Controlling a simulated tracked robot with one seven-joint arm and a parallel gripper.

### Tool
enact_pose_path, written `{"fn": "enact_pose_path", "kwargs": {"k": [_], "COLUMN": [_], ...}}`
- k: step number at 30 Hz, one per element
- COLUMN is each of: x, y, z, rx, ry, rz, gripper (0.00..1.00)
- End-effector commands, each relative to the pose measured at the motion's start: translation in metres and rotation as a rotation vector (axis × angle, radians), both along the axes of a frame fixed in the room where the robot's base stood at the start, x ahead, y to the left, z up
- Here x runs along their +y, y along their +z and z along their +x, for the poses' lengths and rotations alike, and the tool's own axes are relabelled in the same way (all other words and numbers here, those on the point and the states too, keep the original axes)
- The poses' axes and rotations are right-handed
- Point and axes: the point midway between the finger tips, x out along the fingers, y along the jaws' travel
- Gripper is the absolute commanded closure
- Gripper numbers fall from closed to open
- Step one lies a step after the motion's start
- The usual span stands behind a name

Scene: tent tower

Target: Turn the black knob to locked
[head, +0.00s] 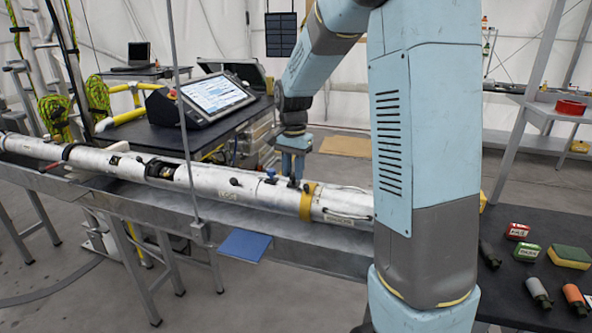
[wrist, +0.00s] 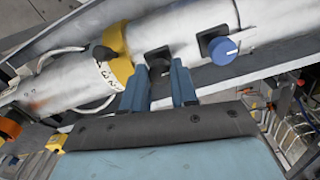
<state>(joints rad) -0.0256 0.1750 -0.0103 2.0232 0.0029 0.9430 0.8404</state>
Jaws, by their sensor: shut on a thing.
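A long silver tube (head: 262,194) lies across the head view and runs diagonally through the wrist view (wrist: 187,28). My gripper (head: 293,178) reaches down to its top side, just left of a yellow band (head: 307,202). In the wrist view the two blue fingers of my gripper (wrist: 158,76) stand either side of a black knob (wrist: 158,58) and are shut on it. The fingers partly hide the knob. Its marking and turn position cannot be read. A blue knob (wrist: 222,50) sits to its right, and another black knob (wrist: 105,52) sits by the yellow band.
The tube rests in a grey metal trough (head: 180,208). Behind it a tilted screen (head: 215,95) stands on a black table. A blue panel (head: 244,245) is in front of the trough. Small boxes (head: 517,231) and cylinders lie on a dark table at right.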

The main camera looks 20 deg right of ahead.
Motion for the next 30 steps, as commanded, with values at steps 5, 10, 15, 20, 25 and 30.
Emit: {"fn": "enact_pose_path", "kwargs": {"k": [5, 10, 15, 20, 25, 30], "x": [-0.0024, -0.0026, -0.0028, -0.0019, -0.0011, -0.0007], "y": [0.0022, 0.0020, 0.0019, 0.0012, 0.0006, 0.0011], "z": [0.0021, 0.0019, 0.0018, 0.0011, 0.0005, 0.0003], "rx": [-0.008, -0.007, -0.006, -0.004, -0.001, -0.001], "ry": [-0.017, -0.018, -0.017, -0.016, -0.015, -0.014], "rz": [-0.002, -0.002, -0.002, -0.002, -0.001, -0.001], "gripper": [1.00, 1.00, 0.70, 0.55, 0.46, 0.46]}}
